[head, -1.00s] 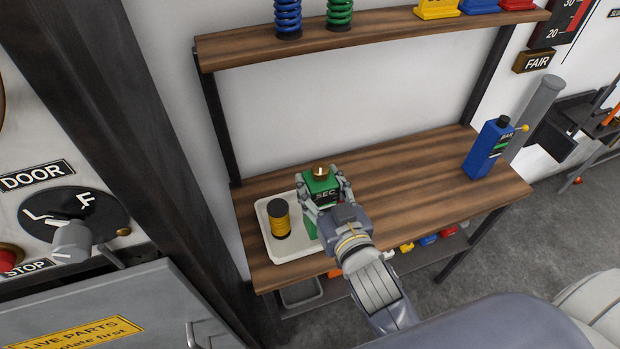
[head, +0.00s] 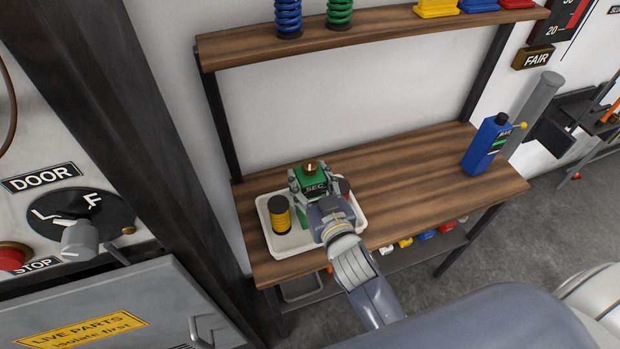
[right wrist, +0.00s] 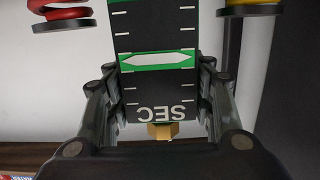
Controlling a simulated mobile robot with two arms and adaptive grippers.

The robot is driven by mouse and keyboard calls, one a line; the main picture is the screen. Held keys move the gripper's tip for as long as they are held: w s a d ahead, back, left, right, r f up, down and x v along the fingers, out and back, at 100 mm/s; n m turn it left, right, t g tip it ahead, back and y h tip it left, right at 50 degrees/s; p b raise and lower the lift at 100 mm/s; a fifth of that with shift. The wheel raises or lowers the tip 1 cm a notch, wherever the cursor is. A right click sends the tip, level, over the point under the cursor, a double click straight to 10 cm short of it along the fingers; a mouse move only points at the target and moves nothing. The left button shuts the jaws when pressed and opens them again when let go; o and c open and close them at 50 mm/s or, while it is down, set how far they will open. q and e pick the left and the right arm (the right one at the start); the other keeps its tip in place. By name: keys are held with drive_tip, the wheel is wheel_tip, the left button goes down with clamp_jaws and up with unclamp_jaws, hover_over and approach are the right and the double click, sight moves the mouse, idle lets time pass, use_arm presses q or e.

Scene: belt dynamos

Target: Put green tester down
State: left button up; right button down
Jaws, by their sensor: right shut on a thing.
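The green tester (head: 315,181), with a dark face marked SEC and a brass knob on top, is upright over the white tray (head: 264,214) on the wooden bench. My right gripper (head: 318,190) is shut around it, with a finger on each side. In the right wrist view the tester (right wrist: 158,60) shows upside down between the fingers. My gripper and arm hide its lower part, so I cannot tell whether its base touches the tray. My left gripper is not in view.
A yellow and black spool (head: 279,214) stands in the tray's left part. A red thing (head: 344,186) shows partly behind my gripper. The bench middle (head: 410,170) is clear. A shelf (head: 350,30) runs above.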

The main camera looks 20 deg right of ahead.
drive_tip(key=c, duration=0.7)
unclamp_jaws()
drive_tip(key=shift+f, duration=0.1)
drive_tip(key=shift+s+d+r+b, duration=0.1)
drive_tip(key=shift+s+r+b, duration=0.3)
drive_tip(key=shift+s, duration=1.6)
drive_tip(key=shift+s+d+r+b, duration=0.1)
drive_tip(key=shift+s+r+b, duration=0.3)
drive_tip(key=shift+s, duration=1.55)
drive_tip(key=shift+s+d+r+b, duration=0.15)
drive_tip(key=shift+s+b, duration=0.4)
drive_tip(key=shift+s, duration=1.45)
drive_tip(key=shift+a, duration=0.1)
